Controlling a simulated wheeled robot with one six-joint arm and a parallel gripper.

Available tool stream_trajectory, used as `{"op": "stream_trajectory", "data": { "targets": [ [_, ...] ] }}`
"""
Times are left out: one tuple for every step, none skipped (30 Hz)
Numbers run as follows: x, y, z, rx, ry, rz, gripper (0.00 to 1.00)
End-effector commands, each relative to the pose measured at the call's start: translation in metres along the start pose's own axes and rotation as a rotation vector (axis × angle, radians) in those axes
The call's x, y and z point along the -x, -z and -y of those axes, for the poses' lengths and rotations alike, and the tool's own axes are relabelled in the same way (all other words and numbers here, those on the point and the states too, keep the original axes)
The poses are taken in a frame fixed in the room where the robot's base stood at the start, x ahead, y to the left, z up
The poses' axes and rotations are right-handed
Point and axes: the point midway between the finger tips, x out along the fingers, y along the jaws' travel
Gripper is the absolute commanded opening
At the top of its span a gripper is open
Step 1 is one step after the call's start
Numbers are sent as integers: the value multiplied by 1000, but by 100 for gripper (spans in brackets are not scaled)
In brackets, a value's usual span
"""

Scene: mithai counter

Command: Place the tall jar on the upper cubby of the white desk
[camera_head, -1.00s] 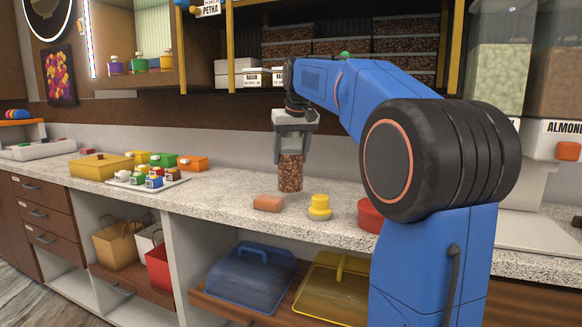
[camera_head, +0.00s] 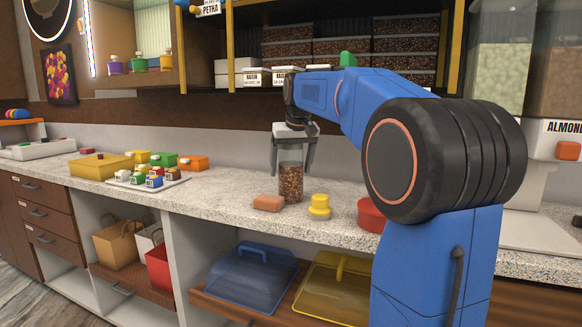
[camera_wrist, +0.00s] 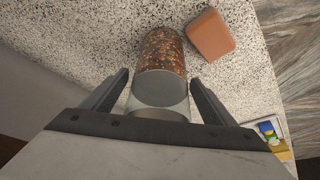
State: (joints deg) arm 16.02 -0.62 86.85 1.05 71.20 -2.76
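The tall jar (camera_head: 291,184), clear with brown contents, stands upright on the speckled counter (camera_head: 225,200). My gripper (camera_head: 295,168) is above it, fingers pointing down on either side of the jar's upper part. In the wrist view the jar (camera_wrist: 162,60) lies between the two fingers (camera_wrist: 160,92), with a gap at each side, so the gripper is open. Below the counter are white-walled open compartments (camera_head: 192,262). I cannot tell which part is the white desk's upper cubby.
A brown-orange block (camera_head: 268,203), a yellow weight-like piece (camera_head: 319,206) and a red round container (camera_head: 369,215) are close to the jar. A tray of small jars (camera_head: 122,184) and a yellow box (camera_head: 98,166) stand left. A shelf (camera_head: 345,92) overhangs behind.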

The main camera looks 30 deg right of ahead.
Motion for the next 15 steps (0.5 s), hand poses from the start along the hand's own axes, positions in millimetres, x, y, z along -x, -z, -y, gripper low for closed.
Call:
{"op": "stream_trajectory", "data": {
  "targets": [
    [0, 0, 0, 0, 0, 0, 80],
    [0, 0, 0, 0, 0, 0, 80],
    [0, 0, 0, 0, 0, 0, 80],
    [0, 0, 0, 0, 0, 0, 80],
    [0, 0, 0, 0, 0, 0, 80],
    [1, 0, 0, 0, 0, -1, 80],
    [2, 1, 0, 0, 0, -1, 80],
    [4, 1, 0, 0, 0, -1, 80],
    [7, 1, 0, 0, 0, -2, 80],
    [10, 1, 0, 0, 0, -2, 80],
    [13, 1, 0, 0, 0, -1, 80],
    [19, 1, 0, 0, 0, -2, 80],
    [24, 2, 0, 0, 0, -4, 80],
    [30, 1, 0, 0, 0, -3, 80],
    [37, 1, 0, 0, 0, -3, 80]
  ]
}}
